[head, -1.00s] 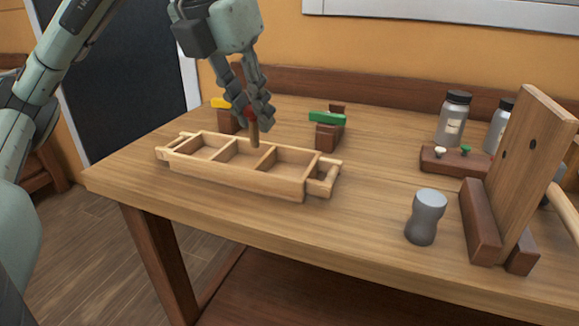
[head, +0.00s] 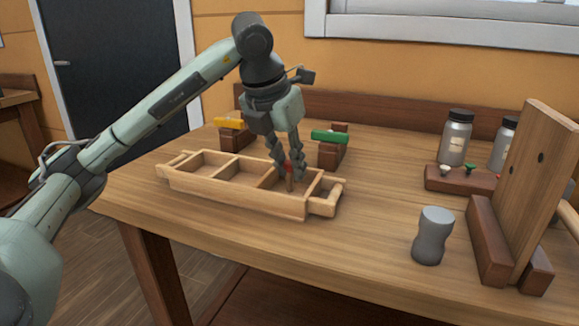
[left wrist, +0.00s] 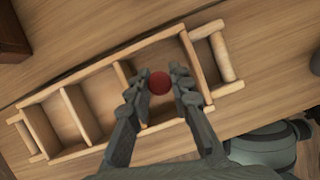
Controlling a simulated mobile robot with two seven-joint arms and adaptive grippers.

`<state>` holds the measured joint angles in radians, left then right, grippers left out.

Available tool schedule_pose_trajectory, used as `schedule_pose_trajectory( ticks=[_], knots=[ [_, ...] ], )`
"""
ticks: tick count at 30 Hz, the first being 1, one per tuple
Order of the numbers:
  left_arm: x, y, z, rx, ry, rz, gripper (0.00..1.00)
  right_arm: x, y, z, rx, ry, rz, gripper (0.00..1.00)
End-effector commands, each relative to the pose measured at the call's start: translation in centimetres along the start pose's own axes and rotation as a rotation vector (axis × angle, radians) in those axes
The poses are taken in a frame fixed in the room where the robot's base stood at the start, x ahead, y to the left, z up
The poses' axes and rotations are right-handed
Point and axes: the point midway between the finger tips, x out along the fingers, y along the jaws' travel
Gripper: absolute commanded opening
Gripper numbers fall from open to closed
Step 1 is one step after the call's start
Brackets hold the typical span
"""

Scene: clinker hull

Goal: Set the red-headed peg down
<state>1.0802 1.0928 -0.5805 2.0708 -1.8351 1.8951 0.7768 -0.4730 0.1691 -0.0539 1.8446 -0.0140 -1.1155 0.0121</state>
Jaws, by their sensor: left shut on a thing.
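The red-headed peg (head: 289,184) is held upright between the fingers of my left gripper (head: 290,173). In the left wrist view its round red head (left wrist: 159,83) shows between the two fingers. The wooden tray (head: 235,197) on the bench has three compartments and a handle at each end. The peg is at the rightmost compartment, its shaft pointing down into it. I cannot tell whether its tip touches the tray floor. The other compartments look empty.
Behind the tray stand brown blocks with a yellow piece (head: 228,123) and a green piece (head: 328,136). To the right are a grey waisted cylinder (head: 432,236), a brown peg rack (head: 458,181), jars (head: 456,138) and an upright wooden board (head: 540,185). The bench between tray and cylinder is clear.

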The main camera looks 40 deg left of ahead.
Motion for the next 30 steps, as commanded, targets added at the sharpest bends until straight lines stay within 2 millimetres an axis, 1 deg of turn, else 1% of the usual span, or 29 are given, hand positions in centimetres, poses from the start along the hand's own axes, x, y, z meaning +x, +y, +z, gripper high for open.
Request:
schedule_pose_trajectory(
  ticks=[2,15,16,21,30],
  knots=[
    [0.45,0.04,-0.19,-0.001,-0.001,0.0,0.1,-0.05,0.0,-0.01,0.0,0.0,0.0,0.35],
    [0.84,0.0,-0.34,-0.001,-0.002,0.0,0.1,-0.13,0.01,0.13,-0.001,-0.008,0.002,0.35],
    [0.82,0.0,-0.33,-0.001,-0.002,0.0,0.21,-0.33,0.03,0.06,-0.001,-0.008,0.003,0.35],
    [0.76,0.0,-0.31,-0.001,-0.002,0.0,0.41,-0.81,0.04,-0.19,-0.001,0.002,0.003,0.35],
    [0.64,0.0,-0.26,-0.001,-0.002,0.0,0.41,-0.73,0.1,0.04,0.0,-0.002,0.003,0.35]
  ],
)
